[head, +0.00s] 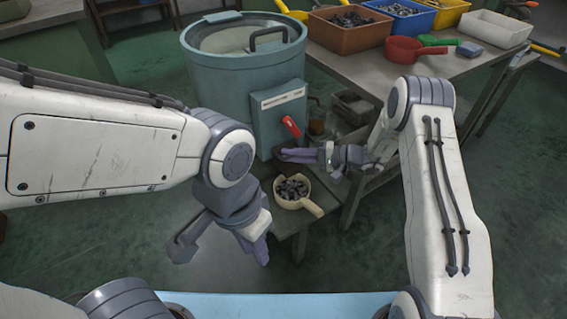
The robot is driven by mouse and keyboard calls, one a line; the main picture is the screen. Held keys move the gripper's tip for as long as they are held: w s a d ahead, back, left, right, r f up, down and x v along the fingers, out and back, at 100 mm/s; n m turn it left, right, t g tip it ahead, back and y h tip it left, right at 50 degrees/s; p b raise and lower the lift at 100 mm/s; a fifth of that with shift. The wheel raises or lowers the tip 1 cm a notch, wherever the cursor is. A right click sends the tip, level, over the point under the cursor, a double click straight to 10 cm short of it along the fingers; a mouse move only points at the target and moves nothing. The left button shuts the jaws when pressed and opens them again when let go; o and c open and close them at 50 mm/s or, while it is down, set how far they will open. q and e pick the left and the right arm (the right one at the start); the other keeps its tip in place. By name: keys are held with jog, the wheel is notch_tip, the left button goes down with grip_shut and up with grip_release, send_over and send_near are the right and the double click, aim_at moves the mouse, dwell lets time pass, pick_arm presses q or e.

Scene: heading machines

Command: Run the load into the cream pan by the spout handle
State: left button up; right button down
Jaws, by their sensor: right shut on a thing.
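The cream pan (306,205) stands on a low stand under the front of the blue drum machine (225,75). Several dark metal pieces (291,188) lie in it, and its handle points to the lower right. The red spout handle (291,126) tilts up to the left at the front of the drum's box. My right gripper (287,155) reaches in from the right, just below the red handle and above the pan. It is shut on the spout handle; the contact itself is hard to see. My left gripper (258,252) hangs empty to the left of the pan; its finger gap is unclear.
A table at the upper right carries an orange bin (350,37) of dark parts, a blue bin (399,20), a yellow bin (446,12), a white tray (494,30), a red pan (403,50) and a green scoop (437,41). Green floor is free at the lower right.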

jog(key=shift+w, duration=0.3)
pick_arm(q)
jog(key=shift+a+f, duration=0.1)
jog(key=shift+a, duration=0.2)
pick_arm(e)
jog(key=c, duration=1.2)
grip_release()
jog(key=shift+a, duration=0.15)
jog(key=shift+o, duration=0.2)
jog(key=shift+r, duration=0.1)
pick_arm(q)
jog(key=shift+r+p, duration=0.55)
jog(key=shift+p, duration=0.05)
pick_arm(e)
jog(key=v, duration=1)
jog(key=shift+d, duration=0.3)
